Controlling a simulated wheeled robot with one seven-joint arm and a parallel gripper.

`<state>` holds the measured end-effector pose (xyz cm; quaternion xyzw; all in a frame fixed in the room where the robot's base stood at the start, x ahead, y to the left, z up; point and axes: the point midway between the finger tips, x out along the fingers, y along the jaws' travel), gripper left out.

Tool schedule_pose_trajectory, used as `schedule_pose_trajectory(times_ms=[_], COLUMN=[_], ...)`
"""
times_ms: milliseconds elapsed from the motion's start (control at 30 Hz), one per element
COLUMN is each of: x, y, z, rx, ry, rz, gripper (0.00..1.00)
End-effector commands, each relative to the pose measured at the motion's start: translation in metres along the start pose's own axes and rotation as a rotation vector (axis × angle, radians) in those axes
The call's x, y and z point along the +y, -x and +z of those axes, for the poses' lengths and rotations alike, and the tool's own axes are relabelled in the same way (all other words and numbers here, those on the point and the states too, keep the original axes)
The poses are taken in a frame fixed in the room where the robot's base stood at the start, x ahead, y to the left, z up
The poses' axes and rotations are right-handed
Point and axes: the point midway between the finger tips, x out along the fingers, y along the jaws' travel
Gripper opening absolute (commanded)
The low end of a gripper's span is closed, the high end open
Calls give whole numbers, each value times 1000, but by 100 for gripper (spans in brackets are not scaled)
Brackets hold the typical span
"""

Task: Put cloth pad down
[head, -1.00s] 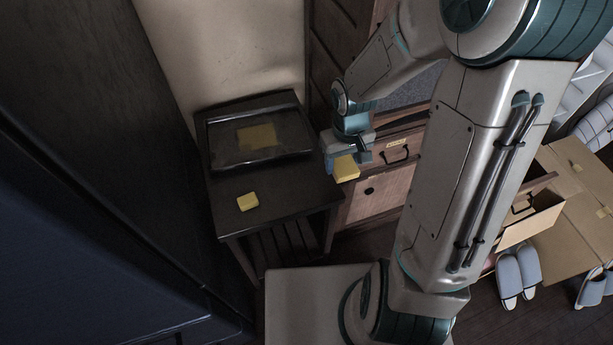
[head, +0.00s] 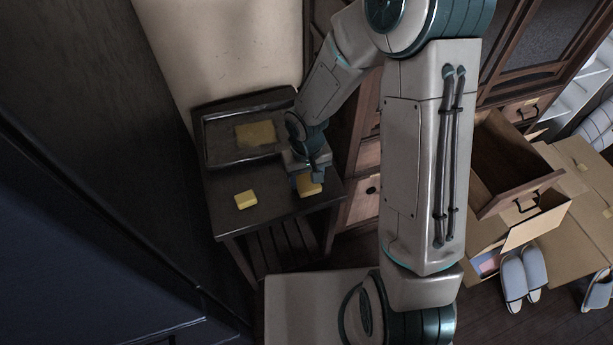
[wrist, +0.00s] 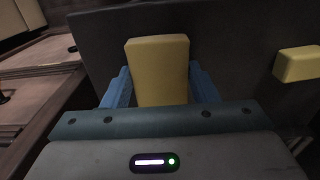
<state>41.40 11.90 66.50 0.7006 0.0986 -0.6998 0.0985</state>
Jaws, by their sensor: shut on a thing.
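My gripper (head: 308,182) is shut on a yellow cloth pad (head: 310,187), over the right front part of a dark side table (head: 272,203). In the wrist view the held pad (wrist: 160,70) stands between the two blue fingers, with the dark tabletop (wrist: 235,50) behind it. I cannot tell whether the pad touches the tabletop. A second yellow pad (head: 246,200) lies on the table to the left of my gripper. It also shows at the right edge of the wrist view (wrist: 298,64).
A dark tray (head: 215,155) with a flat yellow piece (head: 256,134) in it takes up the table's back. A wooden drawer cabinet (head: 364,170) stands right of the table. An open drawer (head: 510,165), cardboard boxes and slippers (head: 522,273) are further right. Tabletop between the two pads is bare.

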Motion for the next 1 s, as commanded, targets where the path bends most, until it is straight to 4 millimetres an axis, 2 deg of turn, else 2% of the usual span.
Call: schedule_pose_trajectory(times_ms=[233,267,300,333,700,867,1000], x=[0,0,0,0,0,1,1], y=[-5,-3,-2,-2,3,31,64], z=[0,0,0,0,0,-1,-1], rx=[0,0,0,0,0,5,6], ry=[1,1,1,1,0,-1,-2], rz=[0,0,0,0,0,1,1], gripper=[32,62,73,75,75,75,75])
